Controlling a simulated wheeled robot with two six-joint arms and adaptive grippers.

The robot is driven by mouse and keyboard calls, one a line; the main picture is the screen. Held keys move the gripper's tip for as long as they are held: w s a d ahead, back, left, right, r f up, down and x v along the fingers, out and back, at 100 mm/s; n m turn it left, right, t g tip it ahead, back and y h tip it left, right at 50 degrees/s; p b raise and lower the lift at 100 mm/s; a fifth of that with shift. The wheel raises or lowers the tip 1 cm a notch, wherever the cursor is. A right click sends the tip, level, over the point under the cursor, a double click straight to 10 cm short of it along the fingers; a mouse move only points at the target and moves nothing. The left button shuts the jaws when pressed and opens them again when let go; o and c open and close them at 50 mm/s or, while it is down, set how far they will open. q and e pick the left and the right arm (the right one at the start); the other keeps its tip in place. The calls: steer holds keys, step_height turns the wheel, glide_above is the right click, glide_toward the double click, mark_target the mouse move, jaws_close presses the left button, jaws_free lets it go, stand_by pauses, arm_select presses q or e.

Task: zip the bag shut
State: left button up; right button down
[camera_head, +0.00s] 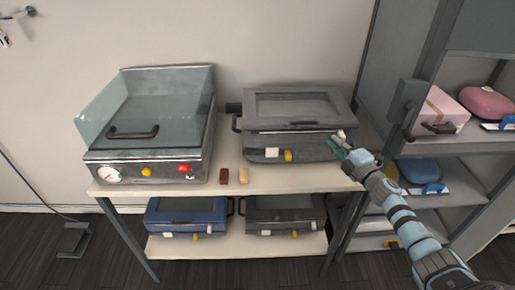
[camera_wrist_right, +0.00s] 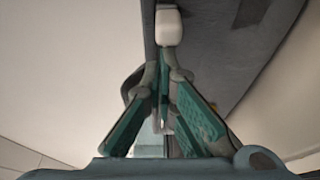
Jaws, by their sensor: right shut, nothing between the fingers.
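The bag seems to be the dark grey, box-shaped case (camera_head: 293,105) with a windowed top, on the table's right half. It has a dark loop handle at its left; white and yellow tabs are on its front. I cannot make out its zip line. A small white piece (camera_head: 341,134) is at its right front corner; it looks like the white block in the right wrist view (camera_wrist_right: 168,26). My right gripper (camera_head: 338,144) is at this corner, shut and empty, its fingertips by the white piece; whether they touch is unclear. My left gripper is out of view.
A machine with a clear cover (camera_head: 150,110) stands left on the table (camera_head: 270,181). A red-brown block (camera_head: 224,176) and a tan block (camera_head: 244,176) lie in front. Blue (camera_head: 185,211) and grey (camera_head: 284,208) cases sit below. A grey shelf unit (camera_head: 440,150) stands close on the right.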

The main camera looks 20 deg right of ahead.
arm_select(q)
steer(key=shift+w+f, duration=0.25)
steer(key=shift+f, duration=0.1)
arm_select(e)
steer(key=shift+w+d, duration=0.15)
steer(key=shift+d, duration=0.25)
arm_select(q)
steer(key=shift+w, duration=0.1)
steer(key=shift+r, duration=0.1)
